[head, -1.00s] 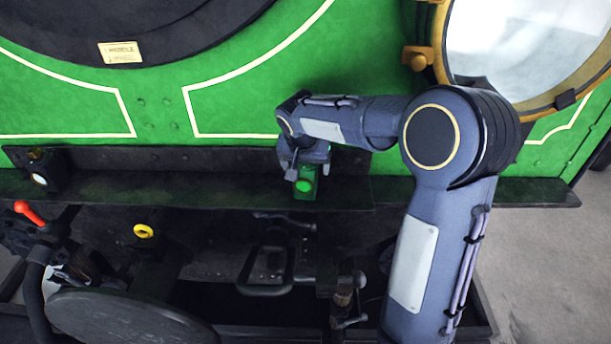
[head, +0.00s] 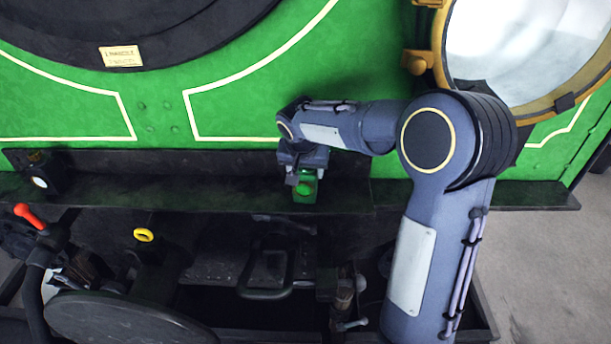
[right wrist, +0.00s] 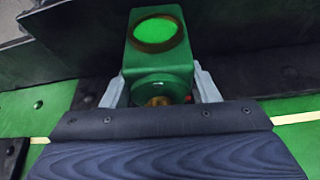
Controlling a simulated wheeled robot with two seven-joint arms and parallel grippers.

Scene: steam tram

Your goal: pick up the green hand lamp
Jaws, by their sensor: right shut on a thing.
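The green hand lamp (head: 305,188) is a small green box with a round bright green lens. It stands upright on or just above the dark shelf (head: 240,192) under the green panel; I cannot tell whether it touches. My right gripper (head: 303,172) reaches it from above and is shut on its upper part. In the right wrist view the lamp (right wrist: 158,60) sits between the two grey fingers (right wrist: 160,88), its lens facing up in the picture. Part of the lamp's top is hidden by the gripper. My left gripper is not in view.
A black lamp with a white lens (head: 39,182) stands at the shelf's left end. Below are a red-handled lever (head: 30,214), a yellow ring (head: 144,234), a round dark seat (head: 130,320) and a dark pedal (head: 268,275). A brass-rimmed round window (head: 440,50) is at upper right.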

